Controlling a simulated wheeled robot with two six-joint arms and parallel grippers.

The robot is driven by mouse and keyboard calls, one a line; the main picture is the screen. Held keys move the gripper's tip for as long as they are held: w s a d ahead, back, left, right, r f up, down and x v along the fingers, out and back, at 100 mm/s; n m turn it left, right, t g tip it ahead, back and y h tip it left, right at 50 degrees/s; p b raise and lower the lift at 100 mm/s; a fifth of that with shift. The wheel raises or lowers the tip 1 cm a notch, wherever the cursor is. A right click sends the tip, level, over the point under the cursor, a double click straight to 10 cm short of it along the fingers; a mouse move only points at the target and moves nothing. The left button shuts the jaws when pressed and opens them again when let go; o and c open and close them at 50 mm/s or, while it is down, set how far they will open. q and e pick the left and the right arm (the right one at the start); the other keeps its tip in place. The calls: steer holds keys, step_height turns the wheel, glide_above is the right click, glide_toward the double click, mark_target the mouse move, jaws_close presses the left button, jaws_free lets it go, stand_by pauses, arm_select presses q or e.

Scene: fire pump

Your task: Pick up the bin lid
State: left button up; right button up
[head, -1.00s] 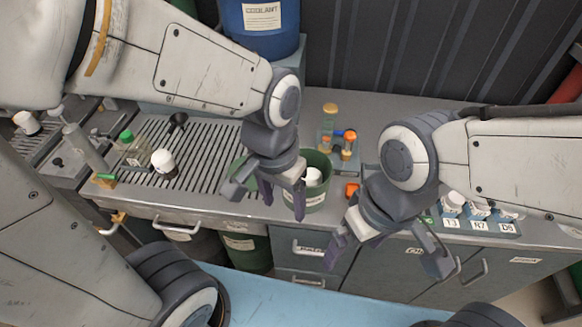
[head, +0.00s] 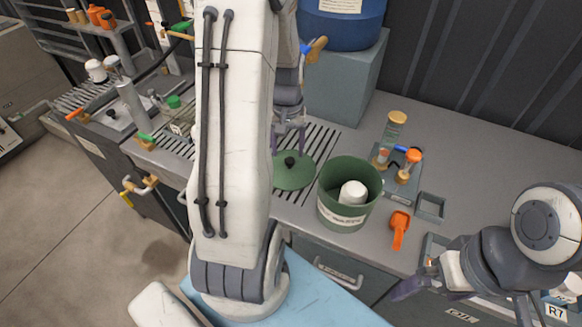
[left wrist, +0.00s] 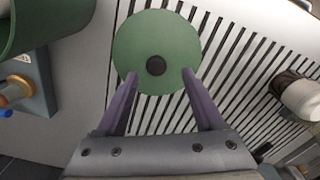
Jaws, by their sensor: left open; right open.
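The bin lid (head: 293,169) is a green disc with a black knob, lying flat on the slotted drain area of the counter, left of the green bin in the head view. The lid also shows in the left wrist view (left wrist: 156,52), with its knob just beyond and between my fingertips. My left gripper (left wrist: 159,78) is open and empty above the lid; in the head view it (head: 290,140) is partly hidden by my left arm. The green bin (head: 343,213) stands uncovered, with a white object inside. My right gripper (head: 462,302) is open and empty at the right front.
An orange scoop (head: 399,228) lies right of the bin. A small rack with vials (head: 398,165) stands behind it. A blue drum (head: 343,35) is at the back. A white container (left wrist: 300,96) lies right of the lid in the left wrist view.

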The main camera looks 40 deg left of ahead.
mark_target(289, 160)
arm_select(q)
steer(key=f, duration=0.4)
steer(key=shift+d+f, duration=0.3)
steer(key=shift+f, duration=0.1)
jaws_close()
steer(key=shift+r, duration=0.1)
